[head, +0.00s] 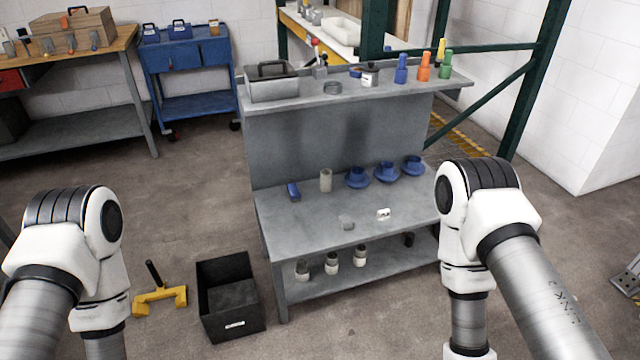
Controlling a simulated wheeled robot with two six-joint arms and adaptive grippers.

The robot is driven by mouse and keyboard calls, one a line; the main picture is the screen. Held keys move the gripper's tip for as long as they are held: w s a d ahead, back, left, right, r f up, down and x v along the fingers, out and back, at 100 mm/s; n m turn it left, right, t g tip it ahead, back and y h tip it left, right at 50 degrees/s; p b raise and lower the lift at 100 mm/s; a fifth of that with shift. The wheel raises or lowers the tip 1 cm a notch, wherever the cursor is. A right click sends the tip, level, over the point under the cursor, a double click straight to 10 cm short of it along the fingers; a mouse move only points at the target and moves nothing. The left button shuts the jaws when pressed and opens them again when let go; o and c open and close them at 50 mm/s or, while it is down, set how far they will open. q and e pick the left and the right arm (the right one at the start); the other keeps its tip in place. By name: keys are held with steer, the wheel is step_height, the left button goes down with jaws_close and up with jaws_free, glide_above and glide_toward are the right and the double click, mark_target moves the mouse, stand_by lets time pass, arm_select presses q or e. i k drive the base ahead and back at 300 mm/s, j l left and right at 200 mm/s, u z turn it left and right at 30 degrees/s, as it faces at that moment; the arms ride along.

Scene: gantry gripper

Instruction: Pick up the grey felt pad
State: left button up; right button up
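A small grey piece (346,222), which looks like the felt pad, lies on the middle shelf of the grey workbench (290,228), near its front edge. It is small in the view, so its material is hard to tell. A small white item (383,214) with dark marks lies to its right. My two arms come in at the left and right sides, and their lower links run out of the bottom of the head view. Neither gripper shows, and nothing of mine is near the pad.
Blue cups (386,173), a pale cylinder (326,180) and a blue item (293,191) stand behind the pad. Jars (331,263) stand on the low shelf. A black bin (229,297) and a yellow tool (160,299) are on the floor at left.

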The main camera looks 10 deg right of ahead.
mark_target(345, 221)
steer(key=i+l+u, duration=0.1)
steer(key=i+l, duration=0.25)
steer(key=i+l+u, duration=0.1)
steer(key=i+l, duration=0.2)
steer(key=l, duration=0.15)
steer(key=i+l, duration=0.3)
steer(key=l, duration=0.15)
steer(key=i+l+u, duration=0.15)
steer(key=i+l, duration=0.3)
steer(key=l, duration=0.65)
steer(key=i+l+u, duration=0.1)
steer(key=l, duration=0.65)
steer(key=i+l+u, duration=0.1)
steer(key=l, duration=0.7)
